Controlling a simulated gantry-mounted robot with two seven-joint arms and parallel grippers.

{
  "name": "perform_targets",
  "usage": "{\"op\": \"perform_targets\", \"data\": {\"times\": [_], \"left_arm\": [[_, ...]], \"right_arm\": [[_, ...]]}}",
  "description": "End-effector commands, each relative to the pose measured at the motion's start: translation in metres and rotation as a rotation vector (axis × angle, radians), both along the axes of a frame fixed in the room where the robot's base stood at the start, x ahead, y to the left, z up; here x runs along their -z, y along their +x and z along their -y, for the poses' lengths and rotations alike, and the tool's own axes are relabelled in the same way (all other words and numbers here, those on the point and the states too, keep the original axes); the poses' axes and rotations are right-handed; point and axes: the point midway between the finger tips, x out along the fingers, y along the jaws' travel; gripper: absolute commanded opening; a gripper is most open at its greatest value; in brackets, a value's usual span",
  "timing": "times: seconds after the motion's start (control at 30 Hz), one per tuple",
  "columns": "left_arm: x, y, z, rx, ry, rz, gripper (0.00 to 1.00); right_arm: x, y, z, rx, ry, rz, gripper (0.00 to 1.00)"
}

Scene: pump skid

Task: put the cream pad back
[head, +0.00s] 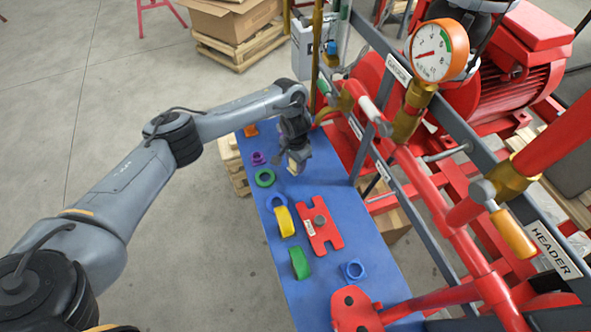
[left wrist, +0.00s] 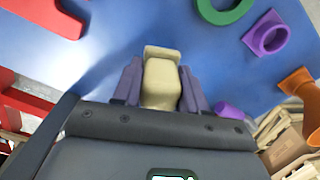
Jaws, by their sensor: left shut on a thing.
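My left gripper (head: 294,160) hangs over the far part of the blue mat (head: 330,285). It is shut on the cream pad (left wrist: 161,82), whose blocky body with a wider lip shows between the two purple-grey fingers in the left wrist view. In the head view only a small pale part of the pad shows, partly covered by the gripper. The pad appears held above the mat; the exact height is hard to tell. My right gripper is not in view.
On the mat are a green ring (head: 265,178), a purple piece (head: 258,158), an orange piece (head: 251,130), a yellow piece (head: 284,221), a green piece (head: 300,263), a blue flanged piece (head: 353,271) and a red plate (head: 320,238). Red pipework and a gauge (head: 436,52) stand right.

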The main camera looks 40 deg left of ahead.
Motion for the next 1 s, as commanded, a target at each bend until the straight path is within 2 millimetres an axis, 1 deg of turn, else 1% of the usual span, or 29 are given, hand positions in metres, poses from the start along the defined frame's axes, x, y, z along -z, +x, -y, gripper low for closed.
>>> {"op": "perform_targets", "data": {"times": [0.03, 0.23, 0.3, 0.57, 0.7, 0.73, 0.87, 0.9, 1.0], "left_arm": [[0.009, -0.001, 0.000, 0.000, 0.000, -0.002, 0.04], [0.034, -0.001, 0.001, 0.000, -0.001, -0.002, 0.04], [0.036, 0.000, 0.001, 0.000, -0.001, -0.001, 0.04], [0.035, 0.000, 0.000, 0.000, 0.000, -0.001, 0.04], [0.038, -0.001, 0.000, 0.000, 0.000, -0.002, 0.04], [0.038, 0.000, 0.000, 0.000, 0.000, -0.001, 0.45], [0.038, 0.000, 0.000, 0.000, 0.000, -0.001, 0.65], [0.038, 0.000, 0.000, 0.000, 0.000, -0.001, 0.68], [0.038, 0.000, 0.000, 0.000, 0.000, -0.001, 0.68]], "right_arm": [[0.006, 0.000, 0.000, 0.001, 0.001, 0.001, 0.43], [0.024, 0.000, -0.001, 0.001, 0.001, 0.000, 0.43], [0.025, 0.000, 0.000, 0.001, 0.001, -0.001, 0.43], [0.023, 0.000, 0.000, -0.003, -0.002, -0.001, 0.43], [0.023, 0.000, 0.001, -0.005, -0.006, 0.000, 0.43], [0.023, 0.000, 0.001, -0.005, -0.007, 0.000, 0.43], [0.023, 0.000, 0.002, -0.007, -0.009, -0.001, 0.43], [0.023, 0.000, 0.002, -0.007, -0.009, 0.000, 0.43], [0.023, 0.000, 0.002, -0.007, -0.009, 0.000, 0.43]]}}
